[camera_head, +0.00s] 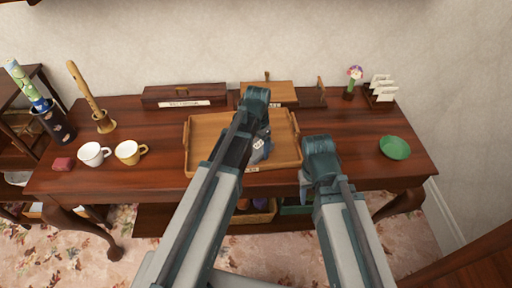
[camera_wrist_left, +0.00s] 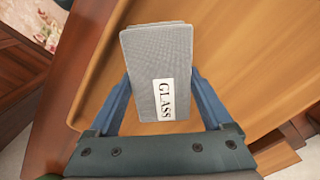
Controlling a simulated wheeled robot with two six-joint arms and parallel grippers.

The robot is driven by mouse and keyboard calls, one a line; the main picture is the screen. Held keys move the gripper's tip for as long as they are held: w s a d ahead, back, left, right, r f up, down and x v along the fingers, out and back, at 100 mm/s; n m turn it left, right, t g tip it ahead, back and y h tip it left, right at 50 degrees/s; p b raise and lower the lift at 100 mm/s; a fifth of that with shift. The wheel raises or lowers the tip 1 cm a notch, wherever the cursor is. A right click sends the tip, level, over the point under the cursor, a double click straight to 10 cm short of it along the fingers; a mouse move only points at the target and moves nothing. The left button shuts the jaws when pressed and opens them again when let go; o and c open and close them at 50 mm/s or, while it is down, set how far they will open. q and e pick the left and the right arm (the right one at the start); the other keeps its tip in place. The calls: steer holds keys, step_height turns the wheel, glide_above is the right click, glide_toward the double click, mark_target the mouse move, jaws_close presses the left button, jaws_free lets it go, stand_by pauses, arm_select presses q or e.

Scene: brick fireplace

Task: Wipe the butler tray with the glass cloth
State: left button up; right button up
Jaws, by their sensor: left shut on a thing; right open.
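The butler tray (camera_head: 204,134) is a wooden tray with raised sides in the middle of the dark wooden table. Its bare floor also shows in the left wrist view (camera_wrist_left: 240,60). The glass cloth (camera_wrist_left: 158,60) is a folded grey cloth with a white label reading GLASS. My left gripper (camera_wrist_left: 160,100) is shut on the glass cloth, one blue finger on each side, over the tray. In the head view the cloth (camera_head: 262,146) is partly hidden by my left arm; whether it touches the tray floor I cannot tell. My right gripper (camera_head: 307,185) is open near the table's front edge, right of the tray.
A green bowl (camera_head: 395,147) is at the right. A long dark box (camera_head: 185,94) and a wooden board (camera_head: 270,93) lie behind the tray.

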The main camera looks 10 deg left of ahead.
mark_target(257, 147)
arm_select(q)
steer(key=shift+r+p, duration=3)
step_height(257, 147, up, 3)
steer(key=p, duration=0.3)
steer(key=shift+r, duration=0.1)
